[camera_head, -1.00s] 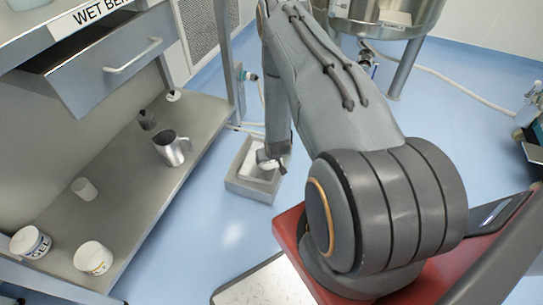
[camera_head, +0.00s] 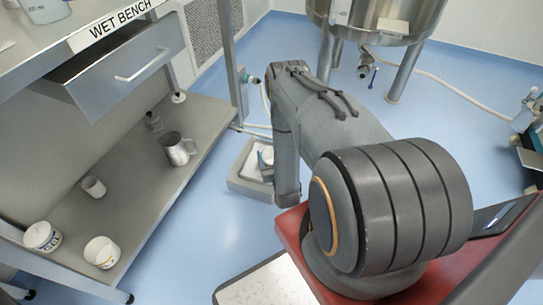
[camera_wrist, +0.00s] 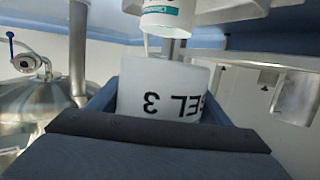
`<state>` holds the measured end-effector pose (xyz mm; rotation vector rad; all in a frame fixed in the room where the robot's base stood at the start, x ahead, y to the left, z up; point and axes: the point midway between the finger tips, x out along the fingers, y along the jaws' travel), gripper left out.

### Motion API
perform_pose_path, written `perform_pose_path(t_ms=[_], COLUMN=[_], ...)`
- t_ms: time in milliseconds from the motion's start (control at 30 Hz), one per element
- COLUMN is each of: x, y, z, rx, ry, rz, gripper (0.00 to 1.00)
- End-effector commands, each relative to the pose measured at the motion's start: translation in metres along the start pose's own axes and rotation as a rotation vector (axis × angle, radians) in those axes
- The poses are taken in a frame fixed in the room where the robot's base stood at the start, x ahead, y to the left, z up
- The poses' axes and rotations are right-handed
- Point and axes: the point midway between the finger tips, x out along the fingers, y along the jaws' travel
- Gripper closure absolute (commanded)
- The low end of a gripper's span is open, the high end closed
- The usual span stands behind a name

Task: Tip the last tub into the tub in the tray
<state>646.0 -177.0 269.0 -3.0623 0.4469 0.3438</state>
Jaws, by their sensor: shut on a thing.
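In the wrist view my gripper (camera_wrist: 162,112) is shut on a white tub (camera_wrist: 160,80) marked "GEL 3". The lettering is upside down in this picture, which has the floor at its top. A second white tub (camera_wrist: 168,17) with a teal label shows beyond it, partly cut off. A thin pale strand runs beside them; I cannot tell whether it is flowing gel. In the head view the grey tray (camera_head: 247,187) stands on the floor with something white inside. My arm hides much of it, and the held tub cannot be made out clearly there.
The bench's lower shelf (camera_head: 143,195) carries two white tubs, one left (camera_head: 41,236) and one right (camera_head: 102,252), a metal jug (camera_head: 178,148) and a small cup (camera_head: 94,187). A bench post (camera_head: 232,65) rises near the tray. A steel tank (camera_head: 375,18) stands behind.

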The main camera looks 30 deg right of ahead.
Motion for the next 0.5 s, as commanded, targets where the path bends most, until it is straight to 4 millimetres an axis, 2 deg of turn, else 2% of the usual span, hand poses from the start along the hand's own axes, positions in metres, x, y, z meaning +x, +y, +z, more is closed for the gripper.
perform_pose_path(t_ms=[500], x=[-0.0019], y=[0.0014], z=[-0.006], rx=[0.001], ry=[0.024], rz=[0.002], gripper=[0.55])
